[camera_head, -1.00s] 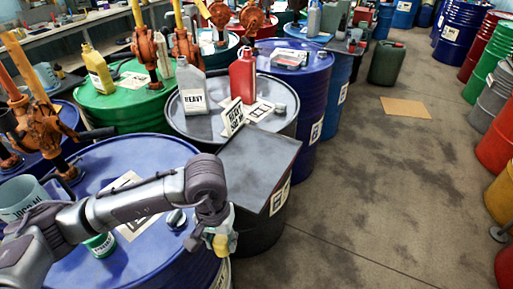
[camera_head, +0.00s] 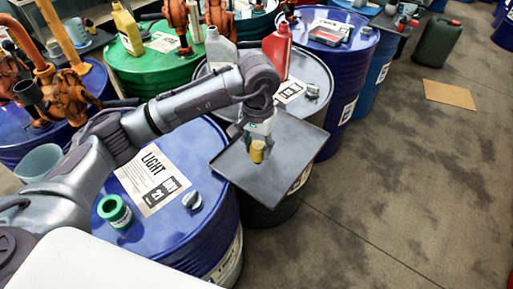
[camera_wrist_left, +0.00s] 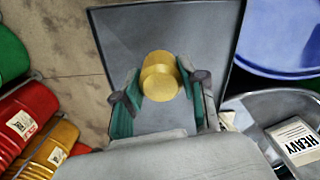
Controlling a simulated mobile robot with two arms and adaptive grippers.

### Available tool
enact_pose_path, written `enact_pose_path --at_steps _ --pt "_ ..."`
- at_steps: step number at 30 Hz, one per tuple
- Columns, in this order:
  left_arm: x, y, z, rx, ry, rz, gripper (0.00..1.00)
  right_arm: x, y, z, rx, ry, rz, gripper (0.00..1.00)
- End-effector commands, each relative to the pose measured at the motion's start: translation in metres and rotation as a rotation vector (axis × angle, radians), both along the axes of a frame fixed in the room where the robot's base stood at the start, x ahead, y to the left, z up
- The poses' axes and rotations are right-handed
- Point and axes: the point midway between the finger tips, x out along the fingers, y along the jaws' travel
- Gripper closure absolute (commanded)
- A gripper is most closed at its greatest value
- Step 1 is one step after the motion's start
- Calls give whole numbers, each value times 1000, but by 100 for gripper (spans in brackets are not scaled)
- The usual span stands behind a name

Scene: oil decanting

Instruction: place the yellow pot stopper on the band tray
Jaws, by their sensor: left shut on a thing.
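The yellow pot stopper (camera_head: 257,151) is a short yellow cylinder. My left gripper (camera_head: 257,146) is shut on it and holds it over the dark grey band tray (camera_head: 228,162). In the left wrist view the stopper (camera_wrist_left: 161,79) sits between the two green-and-grey fingers of the left gripper (camera_wrist_left: 160,88), with the flat tray (camera_wrist_left: 122,38) behind it. I cannot tell whether the stopper touches the tray. My right gripper is not in view.
The tray sits beside a blue drum (camera_head: 215,240) with a LIGHT card (camera_head: 153,178), a green-capped pot (camera_head: 116,212) and a metal cap (camera_head: 192,200). A red bottle (camera_head: 277,50) and a grey bottle (camera_head: 220,48) stand behind the arm.

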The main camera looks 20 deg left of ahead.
Motion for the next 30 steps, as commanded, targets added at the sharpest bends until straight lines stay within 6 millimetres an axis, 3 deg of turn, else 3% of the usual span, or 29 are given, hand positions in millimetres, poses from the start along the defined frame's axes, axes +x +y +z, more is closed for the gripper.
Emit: enact_pose_path --at_steps 4,15,27,28,30 --pt "12 8 -8 -1 0 0 88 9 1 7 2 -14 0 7" --pt "12 8 -48 -2 1 -2 88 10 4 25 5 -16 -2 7" --pt "13 9 -55 0 -1 -2 88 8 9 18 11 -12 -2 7" --pt "13 9 -53 -1 -1 -2 55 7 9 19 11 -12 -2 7" --pt "13 9 -53 -1 -1 -2 44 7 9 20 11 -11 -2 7"
